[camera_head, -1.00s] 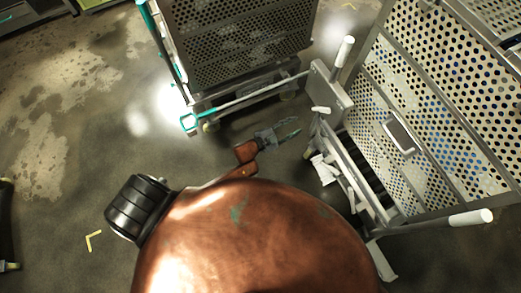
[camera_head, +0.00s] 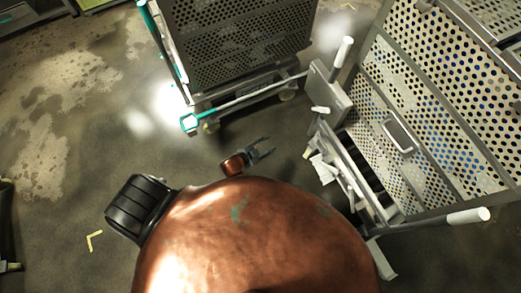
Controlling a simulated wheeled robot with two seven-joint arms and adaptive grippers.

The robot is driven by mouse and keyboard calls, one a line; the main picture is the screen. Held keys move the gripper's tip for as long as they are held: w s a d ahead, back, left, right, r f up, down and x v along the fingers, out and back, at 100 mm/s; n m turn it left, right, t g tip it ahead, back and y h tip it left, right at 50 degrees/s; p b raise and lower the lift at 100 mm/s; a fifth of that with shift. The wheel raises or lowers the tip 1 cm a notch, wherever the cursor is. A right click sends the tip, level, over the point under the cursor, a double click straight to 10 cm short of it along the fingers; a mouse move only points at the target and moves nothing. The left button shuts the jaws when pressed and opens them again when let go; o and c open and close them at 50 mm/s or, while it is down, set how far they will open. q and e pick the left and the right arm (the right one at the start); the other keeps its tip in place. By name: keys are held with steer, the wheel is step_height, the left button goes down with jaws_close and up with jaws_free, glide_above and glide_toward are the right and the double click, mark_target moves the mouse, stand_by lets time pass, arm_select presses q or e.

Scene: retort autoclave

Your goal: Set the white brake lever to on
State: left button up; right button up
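A small white lever (camera_head: 320,109), which looks like the white brake lever, sticks out from the grey end bracket of the right-hand cart. Whether it stands at on or off cannot be told. My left gripper (camera_head: 268,146) is left of and below this lever in the picture, clear of it. Its two fingers are spread apart with nothing between them. Most of my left arm is hidden behind my copper-coloured body part. My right gripper is not in view.
The right-hand cart carries perforated crates (camera_head: 440,100) and has white handle ends (camera_head: 470,217). White slatted parts (camera_head: 325,168) lie low on the right cart.

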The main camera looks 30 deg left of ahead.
arm_select(q)
steer(key=s+a+f+n+g, duration=0.1)
steer(key=s+a+f, duration=0.1)
steer(key=s+f, duration=0.1)
steer(key=shift+s+a+f+y, duration=0.15)
steer(key=shift+s+f+y, duration=0.2)
steer(key=shift+f, duration=0.3)
steer(key=shift+w, duration=0.15)
